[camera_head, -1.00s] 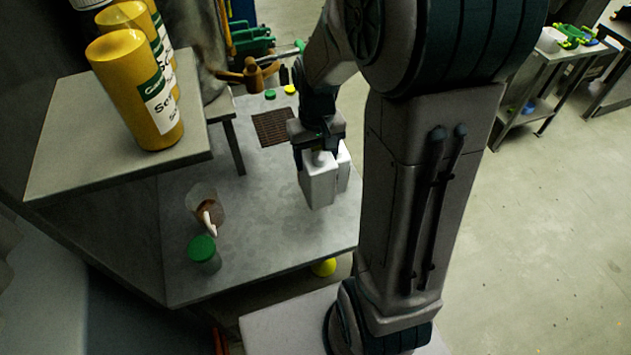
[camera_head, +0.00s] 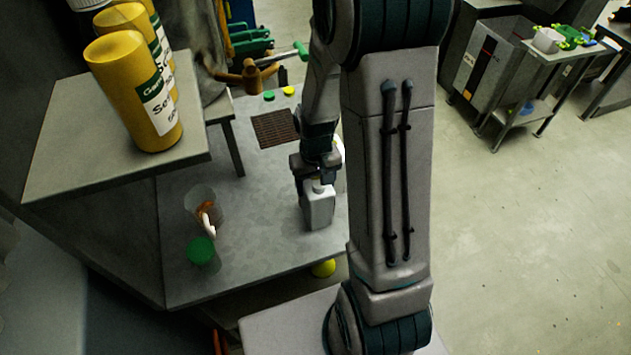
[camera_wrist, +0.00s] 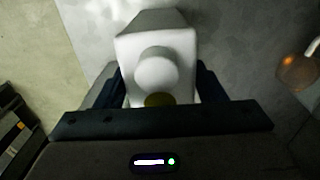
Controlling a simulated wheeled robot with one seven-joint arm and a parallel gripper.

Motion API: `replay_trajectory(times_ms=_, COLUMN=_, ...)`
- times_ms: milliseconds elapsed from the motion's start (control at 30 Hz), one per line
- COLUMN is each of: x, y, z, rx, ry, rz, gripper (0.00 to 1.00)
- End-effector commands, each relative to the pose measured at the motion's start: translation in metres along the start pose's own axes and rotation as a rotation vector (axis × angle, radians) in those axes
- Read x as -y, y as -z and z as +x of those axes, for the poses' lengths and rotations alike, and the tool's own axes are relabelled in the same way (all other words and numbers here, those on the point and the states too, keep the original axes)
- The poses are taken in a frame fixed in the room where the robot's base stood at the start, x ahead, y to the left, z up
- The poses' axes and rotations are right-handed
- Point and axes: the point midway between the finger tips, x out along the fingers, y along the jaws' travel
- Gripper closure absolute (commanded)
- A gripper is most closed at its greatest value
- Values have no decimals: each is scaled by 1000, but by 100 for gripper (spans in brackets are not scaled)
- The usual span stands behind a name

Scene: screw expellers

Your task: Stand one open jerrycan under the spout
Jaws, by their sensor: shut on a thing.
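My gripper (camera_head: 317,174) is shut on a white jerrycan (camera_head: 319,210) near its top. The can looks upright over the front right part of the steel table; I cannot tell whether its base touches. In the wrist view, the jerrycan (camera_wrist: 157,38) sits between the fingers (camera_wrist: 160,88), with a pale round neck or cap and a dull yellow disc close to the gripper. I cannot tell whether it is open. A second white jerrycan (camera_head: 340,156) is mostly hidden behind my arm. The brown spout fitting (camera_head: 250,74) is at the back, near a dark grate (camera_head: 275,128) in the table.
A clear cup (camera_head: 203,203) with a brown and white item inside and a green-lidded jar (camera_head: 202,252) stand left on the table (camera_head: 262,235). Green (camera_head: 268,96) and yellow (camera_head: 289,90) caps lie behind the grate. A shelf (camera_head: 75,165) with yellow canisters (camera_head: 133,95) overhangs the left.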

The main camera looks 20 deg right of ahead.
Motion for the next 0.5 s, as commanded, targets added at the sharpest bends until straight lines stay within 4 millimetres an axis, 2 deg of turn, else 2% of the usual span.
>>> replay_trajectory(times_ms=133, x=0, y=0, z=4, rx=-1, ry=0, rz=0, gripper=100)
replay_trajectory(times_ms=167, x=0, y=0, z=4, rx=0, ry=0, rz=0, gripper=34)
replay_trajectory(times_ms=233, x=0, y=0, z=3, rx=0, ry=0, rz=0, gripper=15)
replay_trajectory(times_ms=500, x=0, y=0, z=2, rx=0, ry=0, rz=0, gripper=15)
